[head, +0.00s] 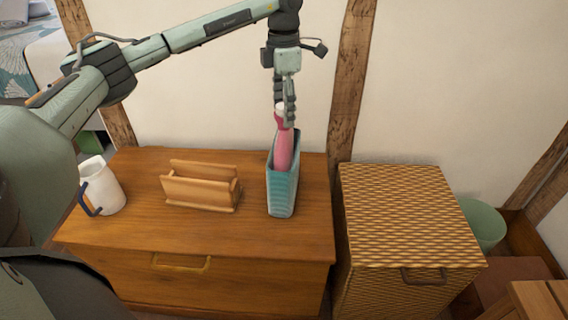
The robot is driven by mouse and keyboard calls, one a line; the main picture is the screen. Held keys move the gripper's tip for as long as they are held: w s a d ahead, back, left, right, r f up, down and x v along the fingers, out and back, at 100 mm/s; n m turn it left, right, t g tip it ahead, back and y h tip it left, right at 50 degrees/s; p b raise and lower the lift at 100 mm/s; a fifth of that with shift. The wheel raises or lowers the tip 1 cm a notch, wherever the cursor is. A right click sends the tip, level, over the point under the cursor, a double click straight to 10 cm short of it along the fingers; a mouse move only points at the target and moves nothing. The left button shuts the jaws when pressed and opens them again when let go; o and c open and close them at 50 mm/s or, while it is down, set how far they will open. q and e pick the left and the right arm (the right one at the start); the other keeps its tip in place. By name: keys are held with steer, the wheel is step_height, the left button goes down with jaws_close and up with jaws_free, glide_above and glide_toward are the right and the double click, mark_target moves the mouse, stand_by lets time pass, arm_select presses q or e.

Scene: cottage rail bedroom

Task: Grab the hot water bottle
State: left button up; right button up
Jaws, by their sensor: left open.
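The hot water bottle (284,150) is pink with a pale neck. It stands upright in a narrow teal holder (282,195) on top of the wooden chest. My left gripper (286,115) reaches down from above, with its fingers at the bottle's neck. The fingers are open and overlap the neck in the head view; whether they touch it I cannot tell. The lower part of the bottle is hidden inside the holder. My right gripper is not in view.
On the wooden chest (120,235), a wooden letter rack (200,190) and a white jug (104,185) stand left of the holder. A woven hamper (410,215) stands to the right, with a green bin (482,222) beyond it. Timber posts and the wall are behind.

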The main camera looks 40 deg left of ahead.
arm_select(q)
jaws_close()
stand_by(0.4)
steer(key=shift+r, duration=0.1)
